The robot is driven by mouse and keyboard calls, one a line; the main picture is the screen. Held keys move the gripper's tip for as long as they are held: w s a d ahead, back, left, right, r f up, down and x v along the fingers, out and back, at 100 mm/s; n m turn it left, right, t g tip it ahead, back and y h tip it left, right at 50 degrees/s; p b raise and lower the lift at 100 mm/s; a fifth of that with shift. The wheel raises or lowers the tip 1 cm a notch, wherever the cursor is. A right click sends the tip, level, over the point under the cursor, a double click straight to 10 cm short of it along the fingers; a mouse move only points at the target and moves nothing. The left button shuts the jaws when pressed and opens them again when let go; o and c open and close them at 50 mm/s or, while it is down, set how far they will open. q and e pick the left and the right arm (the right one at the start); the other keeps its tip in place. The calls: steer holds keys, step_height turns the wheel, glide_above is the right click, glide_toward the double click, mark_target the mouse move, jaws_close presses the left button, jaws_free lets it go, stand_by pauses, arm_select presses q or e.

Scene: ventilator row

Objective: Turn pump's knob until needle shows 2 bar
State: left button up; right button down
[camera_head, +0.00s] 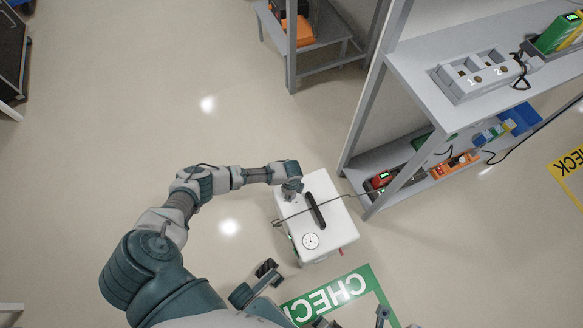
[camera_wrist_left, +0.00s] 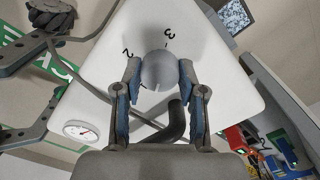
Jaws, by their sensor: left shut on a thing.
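The white pump (camera_head: 322,186) stands on the floor with a dark handle on its top and a round gauge (camera_head: 311,240) near its front. The gauge also shows in the left wrist view (camera_wrist_left: 80,131); its needle is too small to read. The grey round knob (camera_wrist_left: 160,70) sits on the pump's white top, with marks 2 and 3 beside it. My left gripper (camera_wrist_left: 161,78) is shut on the knob, a finger on each side; in the head view (camera_head: 291,188) it hides the knob. My right gripper (camera_wrist_left: 55,75) is empty, its fingers spread apart, near the green floor sign.
A shelf unit (camera_head: 415,82) stands right of the pump, holding a power strip (camera_head: 478,75) and colored devices. A thin hose or cable (camera_head: 340,195) crosses the pump's top. A green CHECK sign (camera_head: 338,291) lies before the pump.

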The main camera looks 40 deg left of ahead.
arm_select(q)
steer(key=o, duration=1.2)
steer(key=shift+c, duration=0.2)
step_height(320, 180, up, 12)
steer(key=shift+a+f, duration=0.1)
steer(key=shift+f, duration=0.05)
